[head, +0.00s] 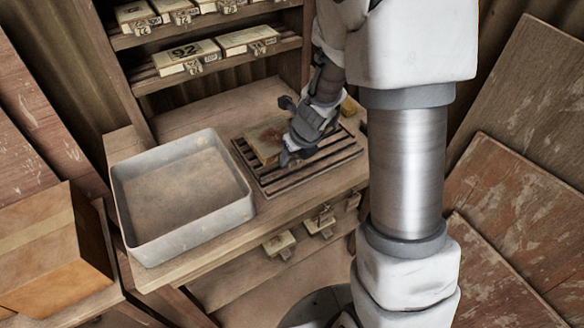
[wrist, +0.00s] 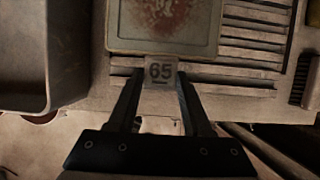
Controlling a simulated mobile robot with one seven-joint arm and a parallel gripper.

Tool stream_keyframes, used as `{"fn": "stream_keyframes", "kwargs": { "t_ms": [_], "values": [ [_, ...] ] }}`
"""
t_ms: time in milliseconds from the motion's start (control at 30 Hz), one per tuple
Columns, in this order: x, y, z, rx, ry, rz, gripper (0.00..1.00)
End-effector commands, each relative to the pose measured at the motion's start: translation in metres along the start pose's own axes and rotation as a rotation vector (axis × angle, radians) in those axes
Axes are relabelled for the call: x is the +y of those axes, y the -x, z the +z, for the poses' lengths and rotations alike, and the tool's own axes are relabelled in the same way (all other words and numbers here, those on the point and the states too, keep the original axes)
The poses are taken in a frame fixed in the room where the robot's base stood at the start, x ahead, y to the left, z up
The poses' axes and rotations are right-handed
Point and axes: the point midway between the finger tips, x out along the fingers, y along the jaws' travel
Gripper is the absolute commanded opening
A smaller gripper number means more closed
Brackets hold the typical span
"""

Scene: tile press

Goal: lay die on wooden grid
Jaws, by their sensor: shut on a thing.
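The die (head: 262,143) is a pale, square-edged block with a rust-red stained top. In the head view it is at the left part of the wooden grid (head: 330,159), partly hidden by my gripper. In the wrist view the die (wrist: 163,25) shows at the top, over the slats of the wooden grid (wrist: 250,72). A tab marked 65 (wrist: 160,72) sticks out from its near edge. My gripper (wrist: 159,80) is shut on this tab, one finger on each side. The die looks to lie on or just above the slats; I cannot tell which.
A grey empty tray (head: 183,196) stands left of the grid on the bench. Shelves behind hold several numbered dies, one marked 92 (head: 187,54). A brush (wrist: 302,80) lies right of the grid. More tabbed dies (head: 279,243) sit below the bench front.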

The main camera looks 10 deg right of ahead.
Motion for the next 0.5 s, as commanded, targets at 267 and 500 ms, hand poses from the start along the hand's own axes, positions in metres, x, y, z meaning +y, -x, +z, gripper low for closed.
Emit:
{"fn": "stream_keyframes", "kwargs": {
  "t_ms": [267, 500],
  "values": [
    [0.001, -0.019, -0.005, -0.002, -0.001, -0.002, 0.0],
    [0.001, -0.04, -0.014, -0.003, 0.0, -0.002, 0.0]
  ]
}}
